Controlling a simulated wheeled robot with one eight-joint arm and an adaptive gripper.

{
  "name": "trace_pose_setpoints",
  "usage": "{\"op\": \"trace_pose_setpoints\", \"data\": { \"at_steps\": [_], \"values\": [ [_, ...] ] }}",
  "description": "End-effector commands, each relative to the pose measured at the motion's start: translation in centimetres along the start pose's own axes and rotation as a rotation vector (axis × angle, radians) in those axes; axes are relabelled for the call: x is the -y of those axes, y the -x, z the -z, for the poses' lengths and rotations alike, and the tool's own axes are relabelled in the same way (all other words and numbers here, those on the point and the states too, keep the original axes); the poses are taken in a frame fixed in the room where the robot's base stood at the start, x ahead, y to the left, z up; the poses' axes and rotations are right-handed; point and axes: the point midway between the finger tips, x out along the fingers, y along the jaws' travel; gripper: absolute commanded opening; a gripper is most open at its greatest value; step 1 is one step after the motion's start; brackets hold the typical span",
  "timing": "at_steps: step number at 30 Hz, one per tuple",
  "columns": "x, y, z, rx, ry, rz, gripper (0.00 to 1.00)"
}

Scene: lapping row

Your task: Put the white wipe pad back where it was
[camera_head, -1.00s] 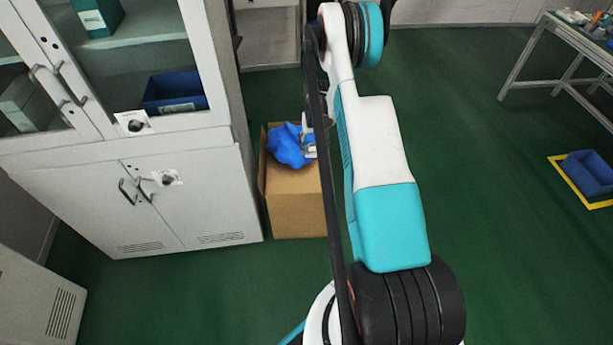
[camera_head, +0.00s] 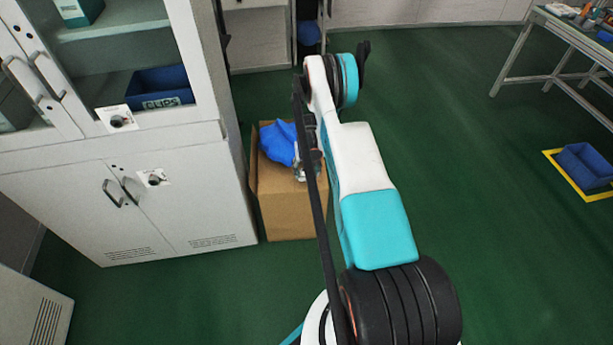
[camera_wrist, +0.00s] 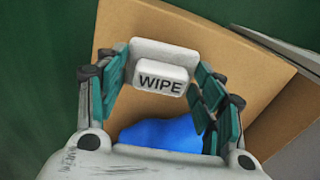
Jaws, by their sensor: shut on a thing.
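The white wipe pad (camera_wrist: 163,52), a rounded block lettered WIPE, is between the fingers of my gripper (camera_wrist: 160,88) in the wrist view. The gripper is shut on it. In the head view my gripper (camera_head: 306,168) is over the right part of a brown cardboard box (camera_head: 290,215), beside a crumpled blue thing (camera_head: 277,143). The blue thing also shows below the pad in the wrist view (camera_wrist: 163,135). My arm partly hides the gripper and the box's right side in the head view. I cannot tell the pad's height above the cardboard.
A pale cabinet (camera_head: 185,205) stands close to the box's left, with a blue CLIPS bin (camera_head: 165,88) on its shelf. A blue bin (camera_head: 585,165) sits in a yellow floor marking at right. A workbench (camera_head: 560,35) is at upper right. Green floor between is clear.

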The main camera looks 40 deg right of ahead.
Motion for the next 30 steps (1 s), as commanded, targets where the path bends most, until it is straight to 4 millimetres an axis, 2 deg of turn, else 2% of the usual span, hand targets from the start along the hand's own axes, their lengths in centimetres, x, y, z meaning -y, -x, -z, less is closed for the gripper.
{"op": "trace_pose_setpoints", "data": {
  "at_steps": [1,4,11,12,15,26,30],
  "values": [
    [0.0,-1.1,0.0,0.0,0.0,0.0,0.43],
    [0.0,-2.6,0.0,0.0,0.0,0.0,0.43],
    [0.0,-2.9,0.0,0.0,0.0,0.0,0.4],
    [0.0,-2.9,0.0,0.0,0.0,0.0,0.64],
    [0.0,-2.9,0.0,0.0,0.0,0.0,0.82],
    [0.0,-2.7,0.0,0.0,0.0,0.0,0.82],
    [0.0,-1.5,0.0,0.0,0.0,0.0,0.82]
  ]
}}
